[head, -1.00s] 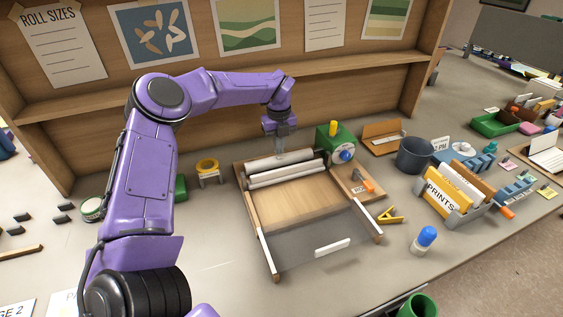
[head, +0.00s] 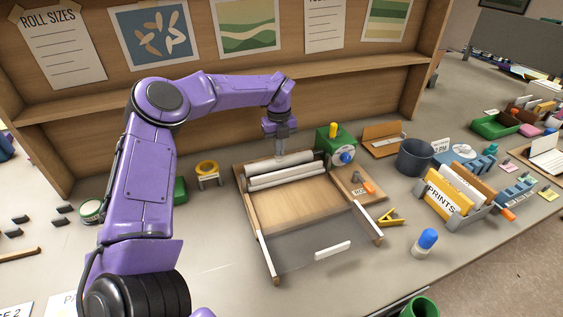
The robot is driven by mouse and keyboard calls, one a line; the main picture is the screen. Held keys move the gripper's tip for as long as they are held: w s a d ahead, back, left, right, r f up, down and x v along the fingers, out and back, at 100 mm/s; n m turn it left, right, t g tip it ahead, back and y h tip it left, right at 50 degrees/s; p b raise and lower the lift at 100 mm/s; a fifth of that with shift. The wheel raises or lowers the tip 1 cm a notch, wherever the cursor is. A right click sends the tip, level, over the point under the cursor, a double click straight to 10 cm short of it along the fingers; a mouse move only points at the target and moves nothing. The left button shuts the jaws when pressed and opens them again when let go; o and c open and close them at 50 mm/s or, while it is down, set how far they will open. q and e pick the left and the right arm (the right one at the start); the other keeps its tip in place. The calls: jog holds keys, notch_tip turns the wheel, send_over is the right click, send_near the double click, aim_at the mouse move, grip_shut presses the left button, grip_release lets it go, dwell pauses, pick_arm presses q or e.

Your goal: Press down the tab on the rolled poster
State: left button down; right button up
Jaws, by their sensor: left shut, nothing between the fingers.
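The rolled poster (head: 262,168) is a white roll lying across the back of a wooden tray (head: 290,205). A second white roll (head: 288,178) lies just in front of it. My left gripper (head: 281,154) is shut and points down at the back roll, its tips at or just above the roll's top. Contact cannot be told at this size. The tab cannot be made out; it may be hidden at the fingertips. My right gripper is not in view.
A green box with a yellow knob (head: 334,138) stands right of the rolls. A tape roll on a holder (head: 207,170) stands left of the tray. A dark grey bin (head: 414,157), a yellow clip (head: 390,216) and a blue-capped bottle (head: 425,242) are to the right.

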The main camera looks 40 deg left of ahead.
pick_arm(q)
jog(key=shift+r, duration=0.1)
notch_tip(320, 180, up, 5)
jog(key=p, duration=0.3)
dwell(0.5)
